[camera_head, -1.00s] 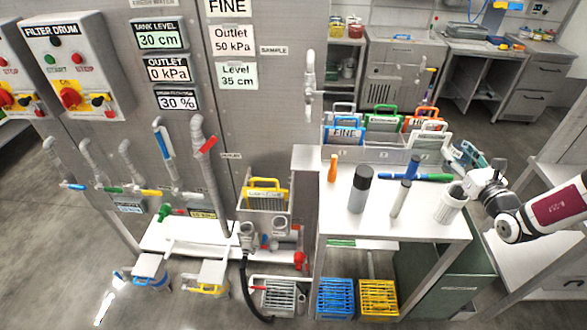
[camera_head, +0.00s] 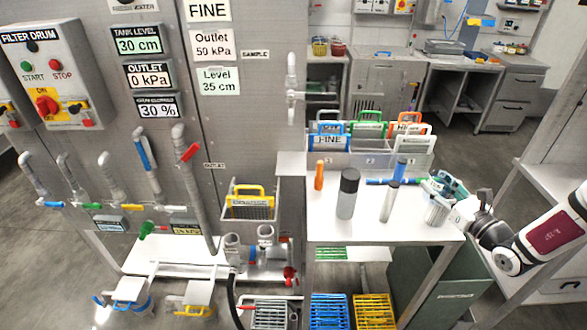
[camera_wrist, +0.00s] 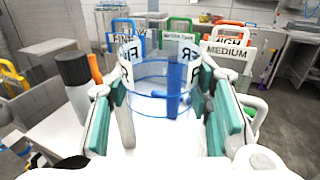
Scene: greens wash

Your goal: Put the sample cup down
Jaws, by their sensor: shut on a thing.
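The sample cup (camera_wrist: 152,88) is clear with blue rings and shows in the wrist view. It sits upright between the two teal-padded fingers of my gripper (camera_wrist: 163,100). The fingers press on its sides. In the head view my gripper (camera_head: 442,186) is at the right side of the white bench (camera_head: 335,230), and the cup is hard to make out there. A blue upright shape shows through the clear wall. I cannot tell whether the cup's base touches the bench top.
A dark-capped grey bottle (camera_head: 347,195), a pale slim bottle (camera_head: 389,203) and an orange bottle (camera_head: 319,176) stand on the bench. A rack with FINE tags (camera_head: 330,142) is behind. The bench's front left is clear.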

